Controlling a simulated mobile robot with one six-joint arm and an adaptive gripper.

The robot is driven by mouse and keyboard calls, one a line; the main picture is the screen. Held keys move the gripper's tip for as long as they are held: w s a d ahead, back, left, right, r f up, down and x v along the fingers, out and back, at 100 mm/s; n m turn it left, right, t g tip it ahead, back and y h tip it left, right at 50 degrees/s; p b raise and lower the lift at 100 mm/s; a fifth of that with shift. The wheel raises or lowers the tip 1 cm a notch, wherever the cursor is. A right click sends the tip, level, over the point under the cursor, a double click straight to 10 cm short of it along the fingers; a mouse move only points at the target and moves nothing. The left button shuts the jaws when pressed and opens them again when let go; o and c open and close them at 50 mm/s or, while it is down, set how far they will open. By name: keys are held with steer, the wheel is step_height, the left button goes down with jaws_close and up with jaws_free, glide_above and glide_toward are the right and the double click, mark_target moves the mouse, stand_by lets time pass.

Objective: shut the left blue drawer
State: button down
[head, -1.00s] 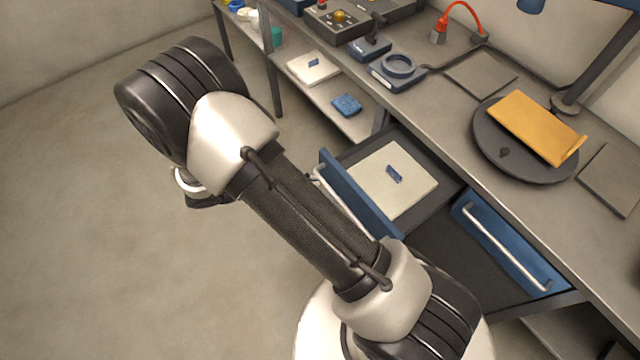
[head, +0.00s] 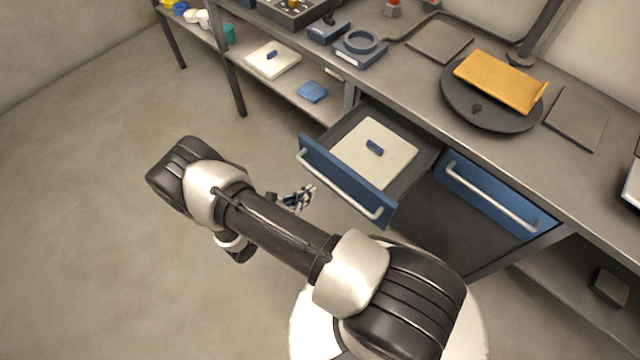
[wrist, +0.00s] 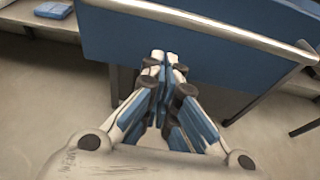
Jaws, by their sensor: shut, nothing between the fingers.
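The left blue drawer (head: 340,183) is pulled out from under the workbench, with a long pale handle bar across its front. Inside it lies a cream board (head: 362,160) with a small blue piece on top. My gripper (head: 306,192) is in front of the drawer's left half, partly hidden behind my arm in the head view. In the wrist view the shut, empty fingers (wrist: 165,56) point at the blue drawer front (wrist: 205,50), below the handle bar (wrist: 215,27). I cannot tell whether the fingertips touch the front.
The right blue drawer (head: 495,195) is closed. A lower shelf on the left holds a pale board (head: 273,60) and a blue item (head: 312,92). A dark turntable (head: 465,115) with a yellow tray (head: 500,80) stands on the bench. The floor to the left is clear.

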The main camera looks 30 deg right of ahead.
mark_target(328, 177)
steer(key=x, duration=0.3)
steer(key=r+b+x, duration=0.1)
steer(key=x, duration=0.2)
steer(key=shift+d+r, duration=0.1)
